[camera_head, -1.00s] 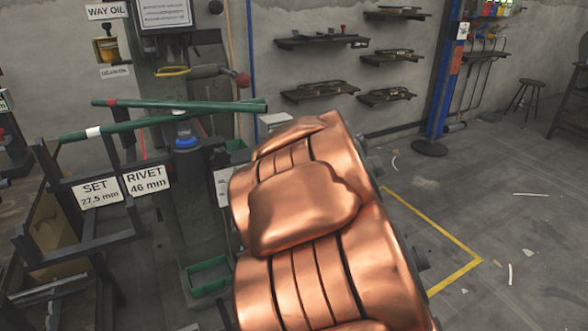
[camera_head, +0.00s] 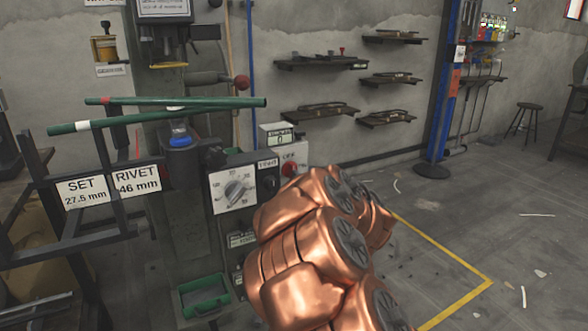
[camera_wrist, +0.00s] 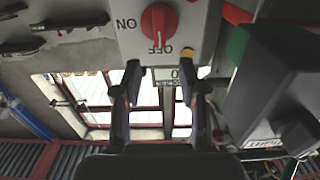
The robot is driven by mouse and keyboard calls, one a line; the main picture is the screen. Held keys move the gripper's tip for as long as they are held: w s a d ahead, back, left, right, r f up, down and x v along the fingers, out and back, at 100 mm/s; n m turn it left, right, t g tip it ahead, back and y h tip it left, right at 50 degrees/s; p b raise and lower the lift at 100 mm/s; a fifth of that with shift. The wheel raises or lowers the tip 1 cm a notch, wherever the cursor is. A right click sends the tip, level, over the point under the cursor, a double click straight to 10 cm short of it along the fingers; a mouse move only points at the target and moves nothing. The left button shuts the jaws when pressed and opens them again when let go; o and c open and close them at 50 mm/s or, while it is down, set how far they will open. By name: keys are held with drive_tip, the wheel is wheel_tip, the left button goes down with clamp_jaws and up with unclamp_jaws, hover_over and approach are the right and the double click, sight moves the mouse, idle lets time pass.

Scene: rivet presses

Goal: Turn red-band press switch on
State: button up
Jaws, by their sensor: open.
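The switch box (camera_head: 300,155) sits at the right side of the press, with a red rotary knob (camera_head: 290,168) on its face. In the wrist view the red knob (camera_wrist: 159,24) is at top centre, between upside-down ON and OFF labels; its white mark appears to point toward OFF. My gripper (camera_wrist: 160,66) is open and empty, its two fingertips apart on either side just below the knob in the picture, not around it. A red band (camera_head: 104,101) shows on the upper green bar by the press. In the head view my copper arm hides my gripper.
A dark box with a green part (camera_wrist: 240,45) is close to the right finger in the wrist view. Open floor lies at right, marked by a yellow line (camera_head: 440,250).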

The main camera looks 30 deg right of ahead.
sight(294, 165)
drive_tip(key=shift+w+d+b, duration=0.15)
drive_tip(key=shift+w+b, duration=0.4)
drive_tip(key=shift+w, duration=1.2)
drive_tip(key=shift+w+d+b, duration=0.15)
drive_tip(key=shift+w+b, duration=0.4)
drive_tip(key=shift+w, duration=1.2)
clamp_jaws()
